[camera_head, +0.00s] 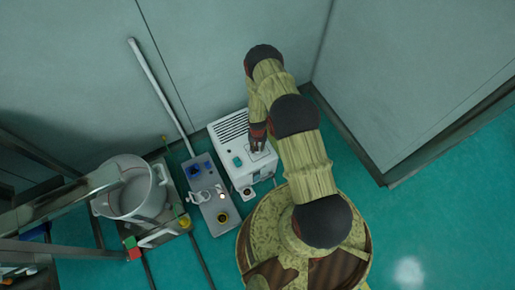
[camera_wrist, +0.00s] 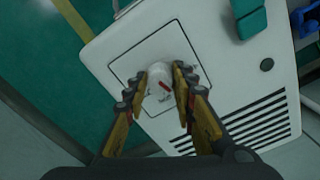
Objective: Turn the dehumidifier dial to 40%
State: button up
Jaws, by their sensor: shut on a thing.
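The dehumidifier (camera_head: 229,133) is a white box with a slatted vent, standing on the floor against the wall in the head view. In the wrist view its white top (camera_wrist: 120,45) fills much of the picture, with the vent slots at lower right. My gripper (camera_wrist: 160,82) is shut on the dial, one finger on each side. In the head view my gripper (camera_head: 258,138) is over the dehumidifier's top and hides the dial. I cannot read the dial's percentage.
A grey control unit (camera_head: 205,180) with a blue switch stands just left of the dehumidifier. A large grey pot (camera_head: 140,197) and a metal frame are further left. A long pipe (camera_head: 158,92) leans on the wall. Green floor (camera_head: 440,230) is clear at right.

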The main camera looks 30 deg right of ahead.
jog(key=n+b, duration=0.1)
jog(key=n, duration=0.4)
jog(key=shift+n, duration=0.3)
jog(key=n, duration=0.4)
jog(key=shift+n+b, duration=0.3)
jog(key=shift+b, duration=0.05)
jog(key=o, duration=1.2)
jog(key=shift+c, duration=0.2)
notch_tip(320, 180, up, 12)
dwell(0.4)
